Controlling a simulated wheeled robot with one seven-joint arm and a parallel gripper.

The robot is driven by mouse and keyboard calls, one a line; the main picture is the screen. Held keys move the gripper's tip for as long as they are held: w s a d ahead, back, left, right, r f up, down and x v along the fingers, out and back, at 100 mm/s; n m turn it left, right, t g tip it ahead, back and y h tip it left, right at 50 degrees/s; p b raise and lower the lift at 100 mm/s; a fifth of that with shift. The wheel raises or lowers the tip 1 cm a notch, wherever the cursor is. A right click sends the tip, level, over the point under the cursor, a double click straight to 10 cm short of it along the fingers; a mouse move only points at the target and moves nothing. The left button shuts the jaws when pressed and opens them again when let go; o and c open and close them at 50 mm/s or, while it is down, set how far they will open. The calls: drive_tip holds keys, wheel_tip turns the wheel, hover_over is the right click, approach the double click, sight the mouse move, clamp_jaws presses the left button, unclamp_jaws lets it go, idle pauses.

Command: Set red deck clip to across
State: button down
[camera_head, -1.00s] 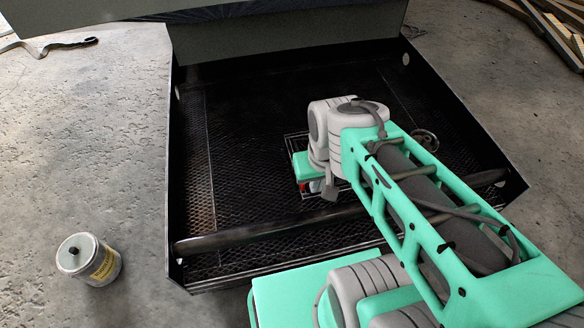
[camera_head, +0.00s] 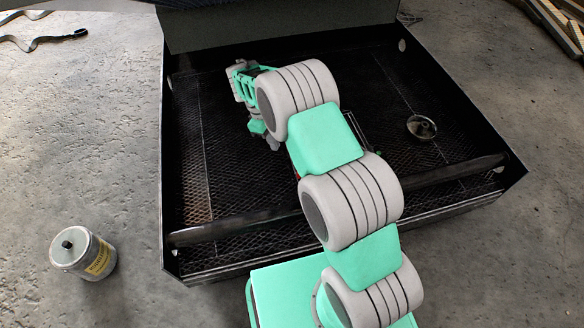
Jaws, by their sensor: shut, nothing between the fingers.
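My arm reaches from the front of the picture over a black open enclosure (camera_head: 200,235) with a mesh floor. My gripper (camera_head: 271,141) is small and partly covered by my own wrist, above the left-centre of the mesh floor. It looks shut, and no object shows in it. I cannot make out the red deck clip. My arm hides the middle of the enclosure; only a thin reddish sliver shows beside its left edge, too small to name.
A dark bar (camera_head: 270,223) crosses the enclosure's front. A round metal fitting (camera_head: 422,127) lies on the mesh at right. A grey canister (camera_head: 84,254) with a yellow label stands on the floor at left. A strap (camera_head: 45,39) and planks (camera_head: 552,22) lie behind. The mesh's far left is clear.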

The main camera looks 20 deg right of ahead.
drive_tip(key=shift+w+a+f, duration=0.15)
drive_tip(key=shift+w+f, duration=0.1)
drive_tip(key=shift+f, duration=0.45)
drive_tip(key=shift+f, duration=0.1)
drive_tip(key=b+x, duration=0.4)
drive_tip(key=x, duration=0.5)
drive_tip(key=shift+s+f, duration=0.15)
drive_tip(key=shift+f, duration=0.05)
drive_tip(key=s+d, duration=0.1)
drive_tip(key=s+d+b, duration=0.1)
drive_tip(key=d, duration=0.1)
drive_tip(key=shift+s+d+f, duration=0.1)
drive_tip(key=shift+d+f, duration=0.1)
drive_tip(key=shift+s+d, duration=0.1)
drive_tip(key=shift+r+n, duration=0.1)
drive_tip(key=shift+n, duration=0.3)
